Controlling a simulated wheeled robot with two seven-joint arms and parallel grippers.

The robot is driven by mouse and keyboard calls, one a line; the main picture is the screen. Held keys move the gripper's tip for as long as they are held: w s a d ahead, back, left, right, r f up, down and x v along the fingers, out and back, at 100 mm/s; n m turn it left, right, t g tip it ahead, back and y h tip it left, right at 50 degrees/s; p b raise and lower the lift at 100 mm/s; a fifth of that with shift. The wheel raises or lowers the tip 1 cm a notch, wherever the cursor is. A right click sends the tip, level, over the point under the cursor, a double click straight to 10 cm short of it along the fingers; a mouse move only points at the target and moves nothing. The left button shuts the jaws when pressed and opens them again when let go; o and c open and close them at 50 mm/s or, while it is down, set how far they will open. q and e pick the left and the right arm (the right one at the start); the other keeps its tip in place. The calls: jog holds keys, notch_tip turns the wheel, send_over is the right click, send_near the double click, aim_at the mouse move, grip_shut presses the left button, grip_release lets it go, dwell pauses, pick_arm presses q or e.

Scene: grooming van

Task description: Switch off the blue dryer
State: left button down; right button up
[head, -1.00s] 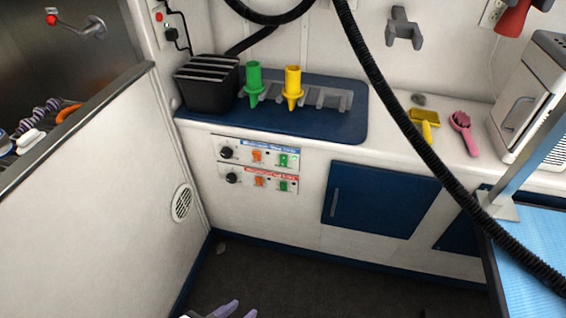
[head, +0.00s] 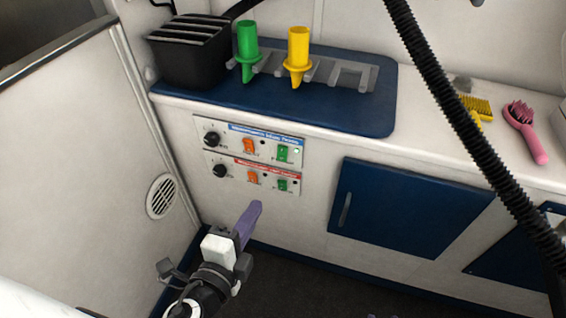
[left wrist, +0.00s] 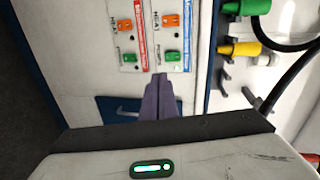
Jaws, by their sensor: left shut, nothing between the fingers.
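The blue-labelled dryer panel (head: 225,128) is the upper of two on the white counter front. It has a black knob (head: 212,138), an orange switch (head: 249,146) and a green switch (head: 283,153), with a small pale light beside the green one. In the left wrist view its orange switch (left wrist: 171,20) and green switch (left wrist: 173,56) stand next to the blue label. My left gripper (head: 254,208) has its purple fingers shut and empty, below both panels and seemingly apart from them. Its fingers (left wrist: 160,85) point toward the green switches. Of my right gripper, at most purple specks show at the bottom edge.
A similar red-labelled panel (head: 211,159) is directly below. A blue cabinet door (head: 405,210) is to the right. Above are a black box (head: 190,65) and green (head: 247,45) and yellow (head: 298,50) nozzles. A black hose (head: 455,110) hangs at right. Floor space is open.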

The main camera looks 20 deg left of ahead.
pick_arm(q)
jog(key=m, duration=0.1)
send_near(282, 158)
jog(key=shift+t, duration=0.4)
jog(key=w, duration=0.2)
jog(key=w+f+b, duration=0.1)
jog(key=w, duration=0.1)
jog(key=shift+w+d+f, duration=0.1)
jog(key=shift+w, duration=0.25)
jog(key=shift+w+f, duration=0.15)
jog(key=shift+w, duration=0.6)
